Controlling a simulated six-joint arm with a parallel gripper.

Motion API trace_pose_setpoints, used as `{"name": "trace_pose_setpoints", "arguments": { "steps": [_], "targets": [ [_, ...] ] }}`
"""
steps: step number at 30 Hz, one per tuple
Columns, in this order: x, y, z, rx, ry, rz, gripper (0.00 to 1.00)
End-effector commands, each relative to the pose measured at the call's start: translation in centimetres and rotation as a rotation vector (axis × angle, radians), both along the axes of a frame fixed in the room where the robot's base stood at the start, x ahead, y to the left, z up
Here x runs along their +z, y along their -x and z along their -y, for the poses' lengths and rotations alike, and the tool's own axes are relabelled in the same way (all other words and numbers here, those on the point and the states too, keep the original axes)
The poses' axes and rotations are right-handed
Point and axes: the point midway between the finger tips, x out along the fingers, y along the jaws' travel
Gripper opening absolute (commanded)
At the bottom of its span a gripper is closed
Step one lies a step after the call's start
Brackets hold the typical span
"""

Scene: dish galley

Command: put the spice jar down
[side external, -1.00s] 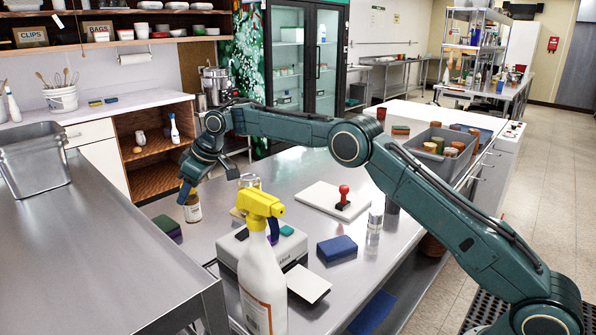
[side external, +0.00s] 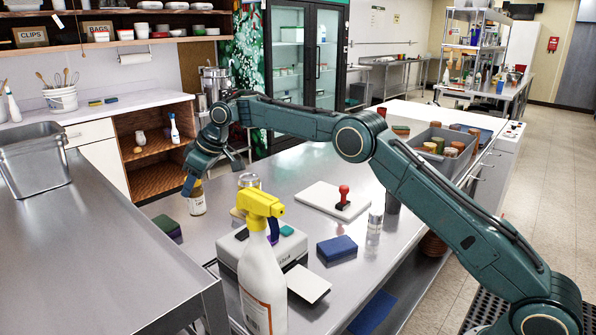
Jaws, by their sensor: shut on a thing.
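The spice jar (side external: 197,203) is a small jar with a pale label and a yellowish top. It is upright at the far left end of the steel table (side external: 255,325). My gripper (side external: 193,187) points down from above and is shut on the jar's upper part, hiding some of its top. I cannot tell whether the jar's base touches the table or hangs slightly above it.
A green and purple sponge (side external: 167,228) lies left of the jar. A glass jar with a metal lid (side external: 248,182) stands to the right. A yellow-headed spray bottle (side external: 262,280), a white board (side external: 318,197) and a blue sponge (side external: 337,248) are nearer.

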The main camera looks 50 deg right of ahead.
Motion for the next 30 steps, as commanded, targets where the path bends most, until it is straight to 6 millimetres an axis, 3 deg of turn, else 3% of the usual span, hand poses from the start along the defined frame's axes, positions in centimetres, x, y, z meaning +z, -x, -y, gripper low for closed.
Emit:
{"name": "trace_pose_setpoints", "arguments": {
  "steps": [8,15,21,30],
  "targets": [
    [2.8,1.8,6.4,0.009,0.002,0.002,0.12],
    [5.8,5.5,13.8,0.03,0.004,0.0,0.12],
    [8.0,9.4,18.7,0.05,0.003,0.001,0.12],
    [9.7,13.4,22.4,0.069,0.001,0.003,0.12]
  ]
}}
